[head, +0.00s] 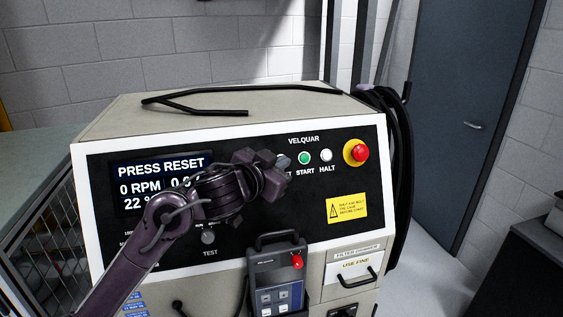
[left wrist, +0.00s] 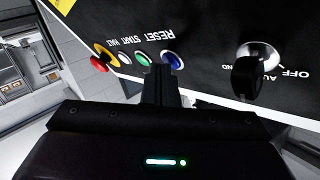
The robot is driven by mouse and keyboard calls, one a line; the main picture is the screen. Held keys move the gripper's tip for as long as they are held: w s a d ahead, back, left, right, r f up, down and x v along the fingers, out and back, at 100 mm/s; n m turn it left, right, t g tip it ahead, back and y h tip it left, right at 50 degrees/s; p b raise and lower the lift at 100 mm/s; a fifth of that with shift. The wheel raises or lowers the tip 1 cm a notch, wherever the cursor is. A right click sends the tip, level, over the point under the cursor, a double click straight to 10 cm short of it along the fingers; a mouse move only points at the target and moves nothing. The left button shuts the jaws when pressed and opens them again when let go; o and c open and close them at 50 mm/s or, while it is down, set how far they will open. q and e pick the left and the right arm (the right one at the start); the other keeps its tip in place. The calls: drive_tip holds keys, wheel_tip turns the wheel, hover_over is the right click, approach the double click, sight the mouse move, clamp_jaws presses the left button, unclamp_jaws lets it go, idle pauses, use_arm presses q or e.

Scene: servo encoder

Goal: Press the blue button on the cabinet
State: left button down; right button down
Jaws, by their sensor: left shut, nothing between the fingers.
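The cabinet (head: 300,200) has a black control panel whose screen (head: 160,180) reads PRESS RESET. In the left wrist view the blue button (left wrist: 173,61) sits by the RESET label. In the head view my left gripper covers it and most of that label. My left gripper (head: 283,161) is shut and empty, its tips at the panel's button row. In the left wrist view its fingers (left wrist: 160,76) reach up just beside the blue button. I cannot tell whether they touch it. My right gripper is not in view.
The green START button (head: 304,158), white HALT button (head: 326,156) and red stop button (head: 360,153) sit right of my gripper. A black selector knob (left wrist: 247,76) shows in the left wrist view. A pendant (head: 277,278) hangs lower on the cabinet front.

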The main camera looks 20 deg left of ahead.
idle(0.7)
use_arm(q)
drive_tip(key=shift+s+d+r+p, duration=0.2)
drive_tip(key=shift+s+d+p, duration=0.05)
drive_tip(key=shift+s+p, duration=0.15)
drive_tip(key=s+d+r+p, duration=0.2)
drive_tip(key=s+d, duration=0.1)
drive_tip(key=s, duration=0.1)
drive_tip(key=shift+s+r+p, duration=0.25)
drive_tip(key=shift+p, duration=0.1)
idle(0.7)
